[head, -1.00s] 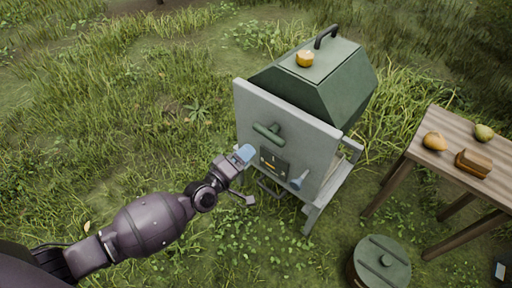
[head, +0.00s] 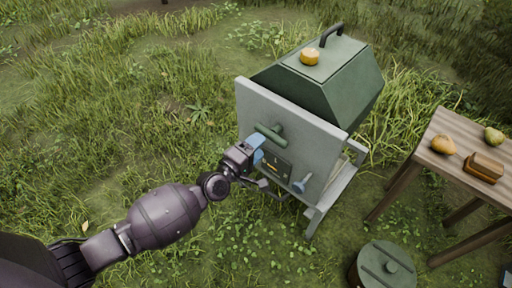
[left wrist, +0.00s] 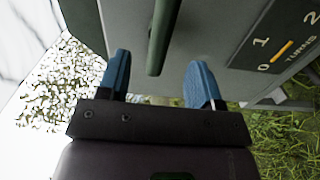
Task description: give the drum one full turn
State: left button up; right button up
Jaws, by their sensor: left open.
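The green drum (head: 332,80) sits on its stand behind a grey front panel (head: 298,112). A green crank handle (head: 270,135) sticks out from the panel's left part; it also shows in the left wrist view (left wrist: 163,35). Below it is a dark turns plate (head: 276,164), whose orange pointer (left wrist: 282,50) is between 0 and 1, nearer 0. My left gripper (head: 257,152) is just below the handle. In the left wrist view its two blue fingers (left wrist: 160,85) are apart, with the handle's end between and beyond them, not gripped. My right gripper is out of view.
A yellow fruit (head: 309,56) sits on the drum's top, near a dark handle. A blue-grey lever (head: 301,184) juts from the panel's lower right. A wooden table (head: 450,172) with fruit and a brown block stands right. A green lidded bin (head: 383,266) is at the front.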

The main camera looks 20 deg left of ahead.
aim_at(269, 139)
pick_arm(q)
jog(key=shift+b+x, duration=0.6)
jog(key=shift+x, duration=2.5)
jog(key=shift+f, duration=0.1)
jog(key=c, duration=1.1)
jog(key=shift+o, duration=0.2)
jog(key=m, duration=0.1)
jog(key=m+p, duration=0.1)
jog(key=shift+r+m, duration=0.2)
jog(key=shift+m, duration=0.1)
jog(key=shift+f+m, duration=0.1)
jog(key=shift+m, duration=1.1)
jog(key=shift+f+m, duration=0.15)
jog(key=shift+m, duration=0.15)
jog(key=shift+d, duration=0.1)
